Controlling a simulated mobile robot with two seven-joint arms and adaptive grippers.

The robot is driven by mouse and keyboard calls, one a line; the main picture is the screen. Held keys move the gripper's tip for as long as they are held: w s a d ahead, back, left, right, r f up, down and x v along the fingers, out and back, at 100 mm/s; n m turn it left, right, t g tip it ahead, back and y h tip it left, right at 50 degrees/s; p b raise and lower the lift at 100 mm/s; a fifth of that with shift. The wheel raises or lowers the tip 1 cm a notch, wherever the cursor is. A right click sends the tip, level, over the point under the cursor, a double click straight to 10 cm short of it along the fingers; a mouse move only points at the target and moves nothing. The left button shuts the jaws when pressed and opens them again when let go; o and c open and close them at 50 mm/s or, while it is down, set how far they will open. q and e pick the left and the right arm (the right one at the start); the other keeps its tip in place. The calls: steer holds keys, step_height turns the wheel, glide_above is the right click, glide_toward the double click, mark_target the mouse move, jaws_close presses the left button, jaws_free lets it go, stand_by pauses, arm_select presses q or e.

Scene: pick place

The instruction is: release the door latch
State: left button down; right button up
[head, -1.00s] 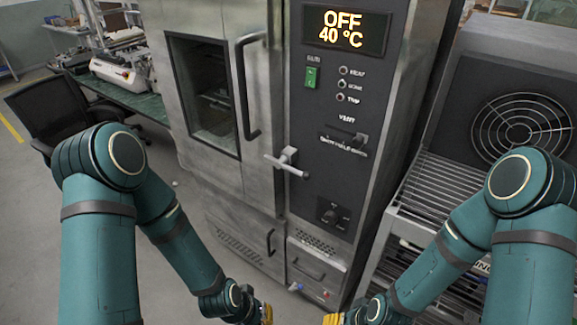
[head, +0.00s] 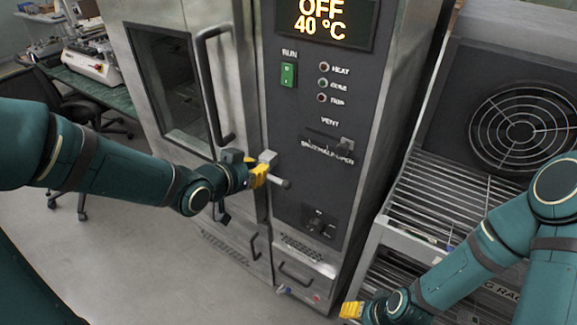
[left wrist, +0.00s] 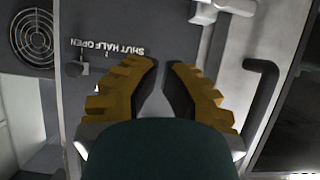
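The oven's door latch is a light grey lever (head: 268,158) with a rod and rounded end, at the door's right edge beside the control panel. My left gripper (head: 262,176) is beside the latch in the head view, its yellow fingers overlapping part of it. The pale latch (left wrist: 232,7) shows there at the top edge, apart from the fingertips. My right gripper (head: 350,311) is low near the bottom edge, away from the latch; its finger opening is unclear.
The oven door's dark vertical handle (head: 211,90) is left of the latch; it also shows in the left wrist view (left wrist: 262,85). A vent lever (head: 346,145) is on the panel. A wire rack (head: 430,215) and fan (head: 520,130) are at right.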

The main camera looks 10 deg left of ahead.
arm_select(q)
steer(key=shift+r, duration=0.35)
steer(key=b, duration=0.1)
glide_above(277, 179)
steer(key=f, duration=0.4)
steer(key=shift+w+d+f, duration=0.2)
step_height(277, 179, down, 2)
steer(key=shift+s+a+f, duration=0.1)
steer(key=shift+f, duration=0.15)
steer(key=shift+s+f, duration=0.15)
steer(key=shift+f, duration=0.6)
steer(key=shift+b, duration=0.35)
